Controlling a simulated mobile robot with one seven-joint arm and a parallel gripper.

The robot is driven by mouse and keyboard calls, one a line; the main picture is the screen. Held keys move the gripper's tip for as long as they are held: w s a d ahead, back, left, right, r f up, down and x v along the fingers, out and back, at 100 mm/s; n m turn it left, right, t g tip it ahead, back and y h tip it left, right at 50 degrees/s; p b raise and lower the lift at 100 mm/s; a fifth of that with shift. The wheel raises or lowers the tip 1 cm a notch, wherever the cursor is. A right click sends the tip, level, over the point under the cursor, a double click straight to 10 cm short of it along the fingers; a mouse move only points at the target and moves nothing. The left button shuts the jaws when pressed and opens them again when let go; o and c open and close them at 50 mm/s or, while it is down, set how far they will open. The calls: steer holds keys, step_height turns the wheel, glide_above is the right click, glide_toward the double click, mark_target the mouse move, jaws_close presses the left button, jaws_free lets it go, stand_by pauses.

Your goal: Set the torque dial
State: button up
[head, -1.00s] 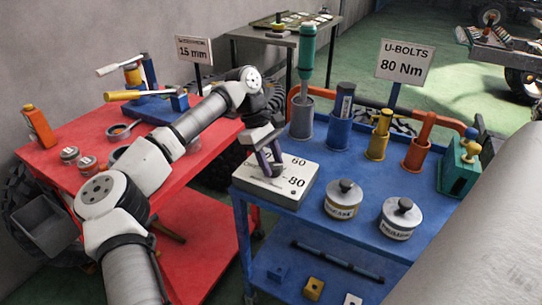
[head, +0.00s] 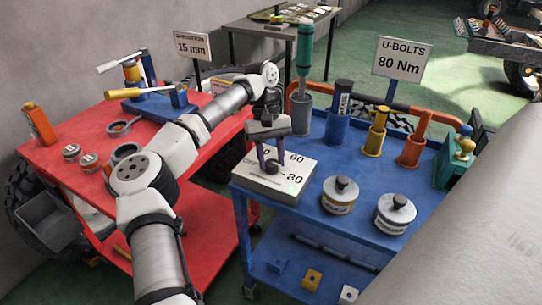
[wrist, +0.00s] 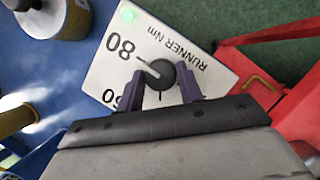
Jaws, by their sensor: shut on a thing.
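The torque dial is a black round knob (wrist: 158,76) on a white box (head: 262,182) at the near left corner of the blue cart. In the wrist view its pale pointer is turned toward the 80 mark. The box face reads "RUNNER Nm", and a green light (wrist: 128,15) glows at its corner. My gripper (head: 272,164) is over the box with its purple fingers on either side of the knob, shut on it; it also shows in the wrist view (wrist: 162,88). The sign (head: 402,58) reads "U-BOLTS 80 Nm".
Two lidded jars (head: 340,195) (head: 395,213) stand right of the box on the blue cart (head: 310,222). Several tool holders line its back. The red cart (head: 75,125) at left holds a wrench stand, cans and an orange bottle.

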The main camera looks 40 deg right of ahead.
steer(key=shift+f, duration=0.1)
stand_by(0.3)
steer(key=o, duration=1)
steer(key=p+v, duration=0.3)
steer(key=v, duration=1.1)
steer(key=shift+p, duration=0.35)
steer(key=shift+f, duration=0.1)
